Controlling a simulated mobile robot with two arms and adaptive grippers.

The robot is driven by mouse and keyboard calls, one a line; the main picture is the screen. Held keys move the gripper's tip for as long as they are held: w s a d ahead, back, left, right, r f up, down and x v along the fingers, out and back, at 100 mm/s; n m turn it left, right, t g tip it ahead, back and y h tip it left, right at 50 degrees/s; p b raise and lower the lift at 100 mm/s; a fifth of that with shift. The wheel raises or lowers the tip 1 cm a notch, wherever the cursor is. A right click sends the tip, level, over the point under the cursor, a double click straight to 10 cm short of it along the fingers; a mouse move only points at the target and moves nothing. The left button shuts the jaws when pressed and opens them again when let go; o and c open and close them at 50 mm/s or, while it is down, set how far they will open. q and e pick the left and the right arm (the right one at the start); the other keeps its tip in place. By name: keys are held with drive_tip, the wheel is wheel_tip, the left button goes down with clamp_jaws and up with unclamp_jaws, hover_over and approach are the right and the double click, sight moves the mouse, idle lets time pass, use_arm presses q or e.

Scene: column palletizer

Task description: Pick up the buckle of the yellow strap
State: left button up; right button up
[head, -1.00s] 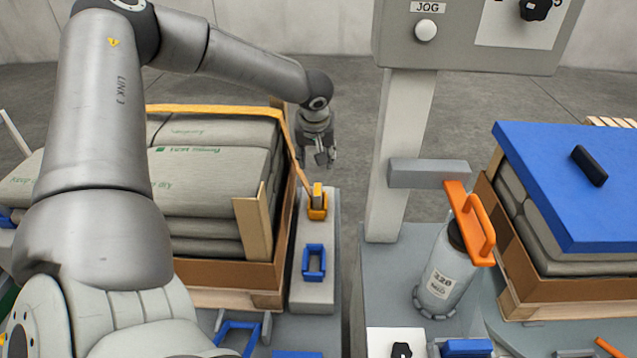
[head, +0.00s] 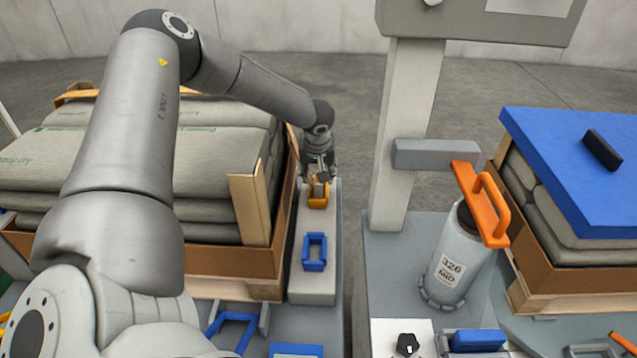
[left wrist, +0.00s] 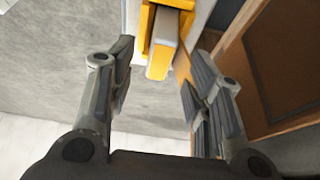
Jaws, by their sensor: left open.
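The buckle (left wrist: 163,50) is a small block with a grey face and yellow sides. It sits upright in a yellow-orange holder (head: 318,198) on the grey ledge beside the left sack stack. My left gripper (head: 319,174) is at the holder and partly hides the buckle in the head view. In the left wrist view the open fingers (left wrist: 158,72) are on either side of the buckle's near end, with visible gaps. The yellow strap (head: 75,95) shows at the stack's top left; a strip of it (left wrist: 184,70) runs beside the right finger. My right gripper is not in view.
An empty blue holder (head: 315,252) stands on the same ledge, nearer. The left stack's wooden crate (head: 235,262) borders the ledge. Floor is open behind the ledge.

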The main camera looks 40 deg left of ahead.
use_arm(q)
drive_tip(key=shift+x, duration=1.2)
clamp_jaws()
drive_tip(key=shift+r, duration=0.1)
